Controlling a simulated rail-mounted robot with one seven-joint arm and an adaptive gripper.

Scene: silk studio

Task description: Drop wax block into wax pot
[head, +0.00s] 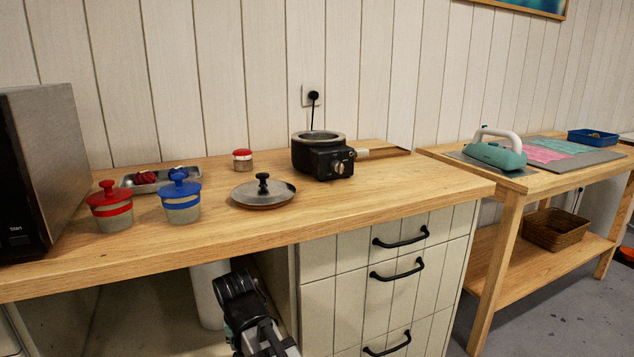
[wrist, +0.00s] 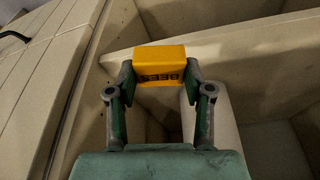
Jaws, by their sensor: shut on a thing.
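The wax pot (head: 322,157) is a black electric pot with a metal rim and a front knob. It stands on the wooden counter near the wall, open on top. Its lid (head: 263,192) lies apart on the counter, front left of the pot. In the head view part of my arm shows low, in front of the open bay under the counter; the block cannot be made out there.
A red-lidded jar (head: 110,207), a blue-lidded jar (head: 181,198), a metal tray (head: 158,182) and a small red-topped jar (head: 242,160) stand on the counter (head: 400,192). A wooden paddle lies right of the pot. The counter's front edge and drawers are near my arm.

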